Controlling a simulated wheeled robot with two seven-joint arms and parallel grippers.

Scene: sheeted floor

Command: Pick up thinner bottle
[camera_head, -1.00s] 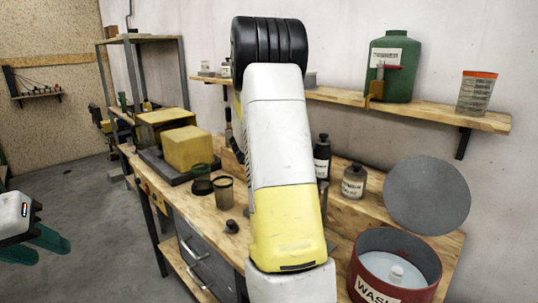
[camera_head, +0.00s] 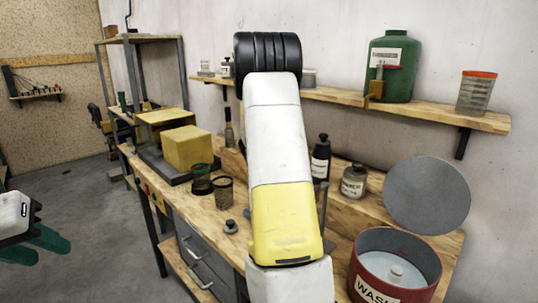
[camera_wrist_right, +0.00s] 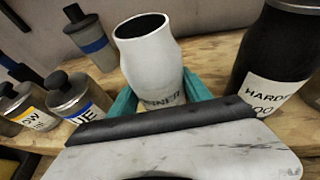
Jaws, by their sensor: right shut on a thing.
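In the right wrist view, the thinner bottle (camera_wrist_right: 152,60) is white with a dark open mouth, tilted in the picture. The end of its label reads "NER". My right gripper (camera_wrist_right: 160,98) has its teal fingers on both sides of the bottle's lower part and is shut on it. I cannot tell whether the bottle touches the bench. In the head view my right arm hides this gripper and bottle. My left gripper (camera_head: 44,250) is at the far left over the floor, its teal fingers apart and empty.
A black hardener bottle (camera_wrist_right: 275,65) stands close on the right in the wrist view. Small capped bottles (camera_wrist_right: 75,95) stand on the left. On the bench (camera_head: 205,215) are a grey bottle (camera_head: 353,181), a red wash tub (camera_head: 360,258) and dark cups (camera_head: 222,190). A shelf (camera_head: 430,110) runs above.

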